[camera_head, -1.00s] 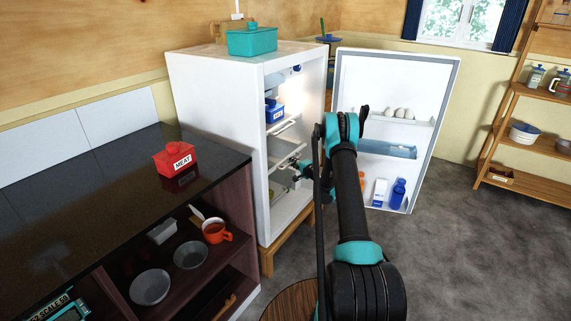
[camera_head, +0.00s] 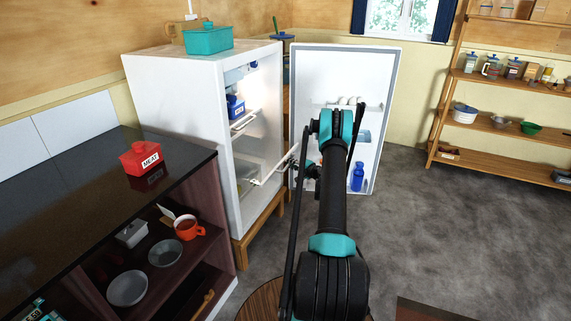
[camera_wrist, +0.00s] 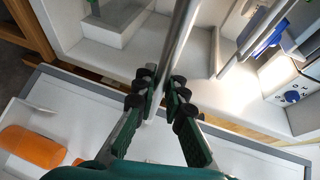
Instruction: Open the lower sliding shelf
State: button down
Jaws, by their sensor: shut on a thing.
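The white fridge (camera_head: 180,115) stands open, with its door (camera_head: 385,75) swung out to the right. The lower sliding shelf (camera_head: 270,175) sticks out of the fridge's open front, its pale front bar slanting toward my arm. My gripper (camera_head: 295,168) is at this bar outside the fridge, partly hidden by my arm. In the wrist view my gripper (camera_wrist: 160,90) is shut on the shelf's bar (camera_wrist: 182,35), which runs between the fingers. The shelf's far parts inside the fridge are hard to make out.
An upper shelf (camera_head: 243,121) sits inside the fridge below a blue container (camera_head: 235,106). The door holds eggs and a blue bottle (camera_head: 357,178). A dark counter (camera_head: 80,190) with a red meat box (camera_head: 141,158) is at left. Grey floor is free at right.

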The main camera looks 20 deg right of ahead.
jog(key=c, duration=1.6)
grip_release()
jog(key=v, duration=1.2)
